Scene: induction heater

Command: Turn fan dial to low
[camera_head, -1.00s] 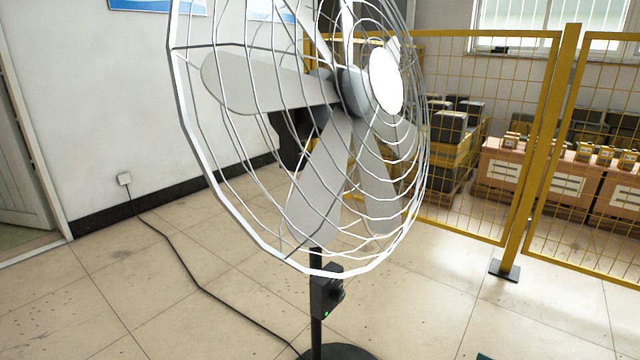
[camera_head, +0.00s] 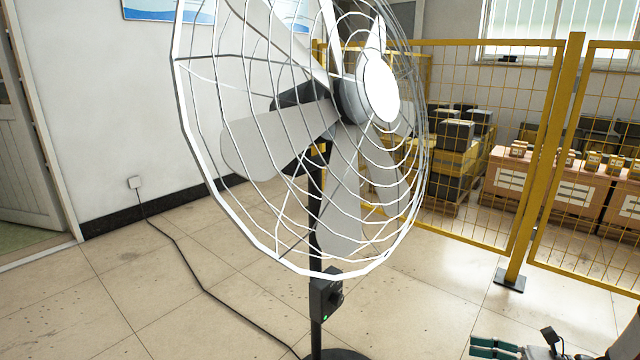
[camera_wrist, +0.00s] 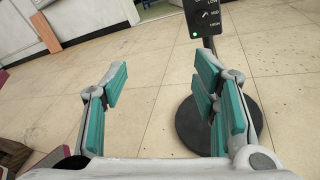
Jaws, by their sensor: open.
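The large fan (camera_head: 345,130) stands upright on a pole with a round black base. A black control box (camera_head: 322,298) is on the pole below the cage. Its dark dial (camera_head: 337,299) sticks out to the right in the head view. A green light glows on the box; the dial's exact setting is too small to tell. My gripper (camera_wrist: 160,80) is open and empty. In the head view its teal fingers show low at the right, apart from the box.
The fan's round base (camera_wrist: 200,128) sits on the tiled floor. A black cable (camera_head: 190,265) runs from it to a wall socket. A yellow mesh fence (camera_head: 545,150) with boxes behind stands at the right. The floor between the fan and fence is clear.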

